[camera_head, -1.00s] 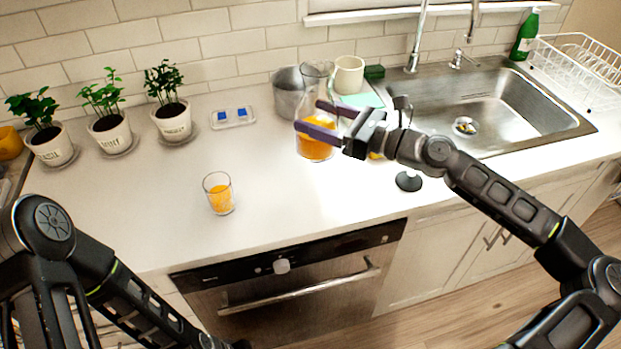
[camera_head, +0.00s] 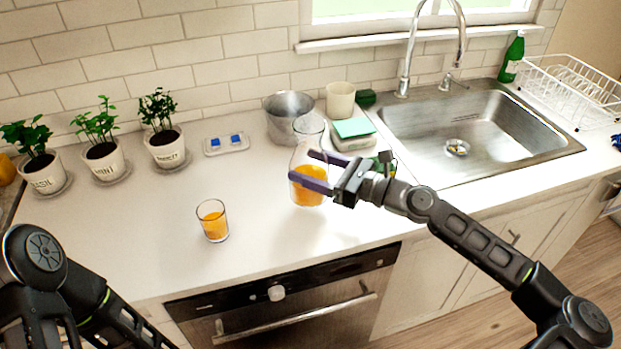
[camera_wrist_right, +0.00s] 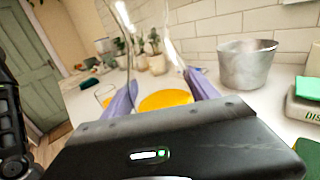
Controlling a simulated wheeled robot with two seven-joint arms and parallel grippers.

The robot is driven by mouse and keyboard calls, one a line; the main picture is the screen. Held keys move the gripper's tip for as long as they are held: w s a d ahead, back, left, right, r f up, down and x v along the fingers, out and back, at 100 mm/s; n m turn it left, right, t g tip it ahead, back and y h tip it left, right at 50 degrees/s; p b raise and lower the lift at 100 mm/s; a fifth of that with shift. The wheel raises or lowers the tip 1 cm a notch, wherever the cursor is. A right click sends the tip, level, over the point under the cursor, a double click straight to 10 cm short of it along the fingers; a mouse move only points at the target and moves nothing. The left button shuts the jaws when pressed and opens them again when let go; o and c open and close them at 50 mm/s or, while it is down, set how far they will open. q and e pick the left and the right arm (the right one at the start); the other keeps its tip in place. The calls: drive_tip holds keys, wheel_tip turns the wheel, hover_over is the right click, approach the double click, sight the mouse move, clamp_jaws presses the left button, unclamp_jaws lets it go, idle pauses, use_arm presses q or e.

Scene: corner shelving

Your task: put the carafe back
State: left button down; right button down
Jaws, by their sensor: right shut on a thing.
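The carafe (camera_head: 308,164) is clear glass with orange juice in its lower part. It stands upright above the counter's middle, in front of the metal pot. My right gripper (camera_head: 302,165) reaches in from the right with its two purple fingers shut around the carafe's body. In the right wrist view the carafe (camera_wrist_right: 165,100) sits between the fingers, its juice showing just beyond the palm. I cannot tell whether its base touches the counter. My left arm shows at lower left; its gripper is out of view.
A glass of juice (camera_head: 212,222) stands left of the carafe. Behind are the metal pot (camera_head: 283,122), a cream mug (camera_head: 340,99) and a teal-topped box (camera_head: 354,130). Potted herbs (camera_head: 103,158) stand left, the sink (camera_head: 470,130) right. The counter's front left is clear.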

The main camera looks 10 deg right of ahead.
drive_tip(key=shift+f, duration=1.8)
drive_tip(key=shift+f, duration=0.1)
drive_tip(key=shift+c, duration=1.1)
unclamp_jaws()
drive_tip(key=shift+f, duration=0.1)
drive_tip(key=shift+r, duration=0.2)
drive_tip(key=shift+s+d+f, duration=0.15)
drive_tip(key=shift+s+d, duration=0.05)
drive_tip(key=shift+d, duration=0.05)
drive_tip(key=b+v, duration=0.2)
drive_tip(key=v, duration=0.8)
drive_tip(key=shift+s+d, duration=0.15)
drive_tip(key=shift+s, duration=0.05)
drive_tip(key=shift+s+d, duration=0.3)
